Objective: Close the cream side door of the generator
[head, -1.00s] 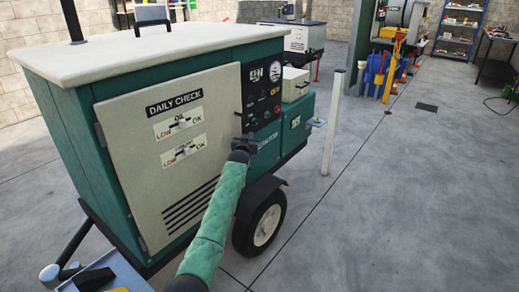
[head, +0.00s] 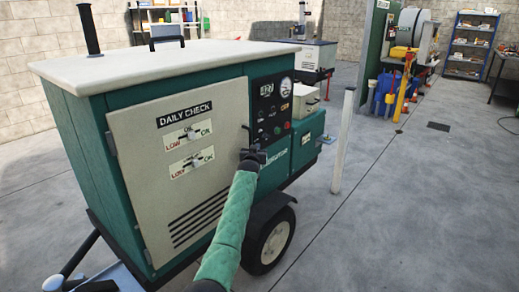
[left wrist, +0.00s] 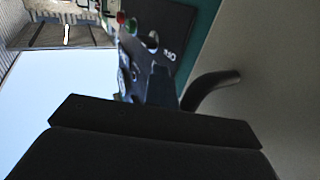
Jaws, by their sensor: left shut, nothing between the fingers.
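The cream side door (head: 150,190) of the teal generator (head: 85,150) carries a "DAILY CHECK" label and two LOW/OK gauges. It lies flush or nearly flush with the generator's side; I cannot tell whether it is latched. Its hinges are on the left edge. A dark handle (head: 246,130) stands out near its right edge and also shows in the left wrist view (left wrist: 212,88). My left gripper (head: 253,155) is shut and empty, just below the handle by the door's right edge. I cannot tell whether it touches the door. My right gripper is not in view.
The control panel (head: 272,105) is right of the door. A pale post (head: 343,142) stands to the right. Open concrete floor (head: 410,220) lies on the right, with shelves (head: 470,45) at the back.

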